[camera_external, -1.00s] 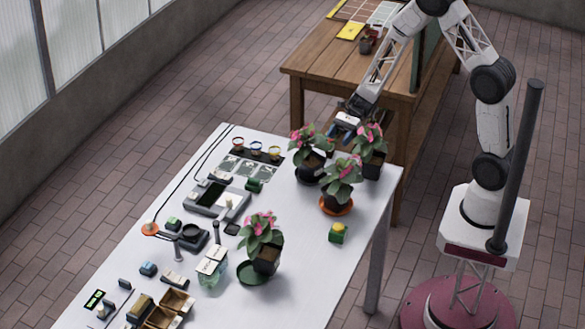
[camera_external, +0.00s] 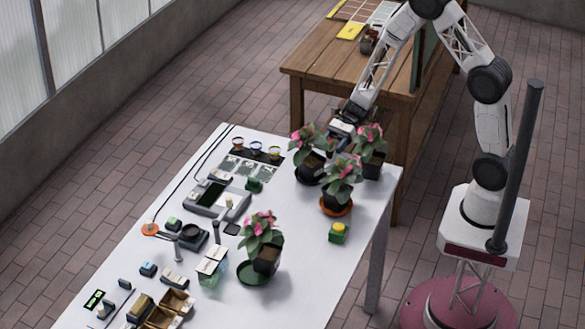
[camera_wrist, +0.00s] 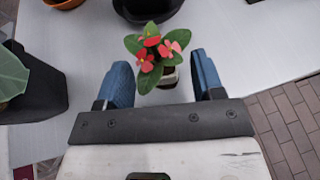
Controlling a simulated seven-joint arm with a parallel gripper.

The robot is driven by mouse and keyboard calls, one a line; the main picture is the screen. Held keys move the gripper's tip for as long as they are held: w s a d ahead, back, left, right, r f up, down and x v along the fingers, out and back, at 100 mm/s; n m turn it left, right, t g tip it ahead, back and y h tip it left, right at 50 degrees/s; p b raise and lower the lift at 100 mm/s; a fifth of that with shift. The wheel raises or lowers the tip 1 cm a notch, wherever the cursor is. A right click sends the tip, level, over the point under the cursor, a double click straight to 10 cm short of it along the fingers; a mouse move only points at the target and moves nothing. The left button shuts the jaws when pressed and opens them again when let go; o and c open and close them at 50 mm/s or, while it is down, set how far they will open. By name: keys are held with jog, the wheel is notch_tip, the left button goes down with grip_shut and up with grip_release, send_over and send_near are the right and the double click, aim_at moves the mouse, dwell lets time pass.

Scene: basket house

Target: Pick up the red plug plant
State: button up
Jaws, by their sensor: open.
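The red plug plant (camera_wrist: 146,43) shows in the wrist view. It is a small plant with red and pinkish-red flowers, green leaves and a small pale pot, partly hidden by its leaves. My gripper (camera_wrist: 159,62) is open, with one blue finger on each side of the plant. I see gaps between the fingers and the leaves, and nothing is held. In the external view my gripper (camera_external: 340,136) is low at the far end of the white table, behind larger potted plants. I cannot make out the plug plant there.
Larger pink-flowered pots stand close by, including one on an orange saucer (camera_external: 337,207). In the wrist view a dark pot (camera_wrist: 38,95) is left of the gripper, and another dark pot (camera_wrist: 148,8) is above. The white table's (camera_wrist: 240,35) edge lies to the right.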

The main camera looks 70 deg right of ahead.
aim_at(328, 151)
jog(key=shift+x, duration=1.75)
jog(key=shift+w, duration=0.1)
jog(key=shift+c, duration=0.3)
jog(key=shift+r, duration=0.1)
jog(key=c, duration=0.9)
